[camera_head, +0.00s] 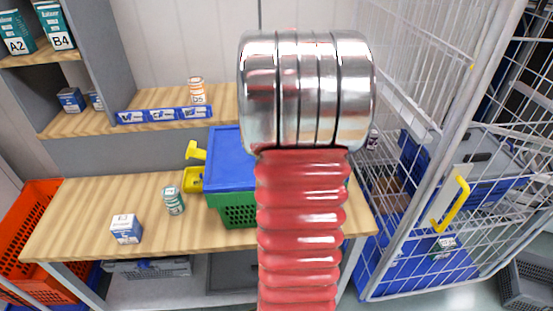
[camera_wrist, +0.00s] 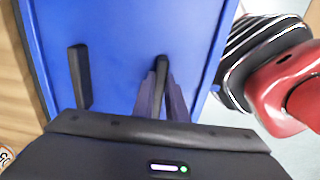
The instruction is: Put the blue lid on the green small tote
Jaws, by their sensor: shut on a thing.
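The blue lid (camera_head: 232,158) covers the top of the green small tote (camera_head: 238,214) on the wooden table in the head view. My arm hides their right part, and I cannot tell whether the lid is fully seated. In the wrist view the lid (camera_wrist: 125,30) fills most of the picture, with two black handles on it. My gripper (camera_wrist: 161,78) is shut on the right-hand black handle. The gripper is hidden behind my arm in the head view.
Yellow parts (camera_head: 194,180) show at the tote's left. A green-and-white can (camera_head: 173,200) and a blue-and-white box (camera_head: 126,229) stand farther left on the table (camera_head: 80,210). A wire cage (camera_head: 440,200) is at right, an orange tote (camera_head: 35,205) at left.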

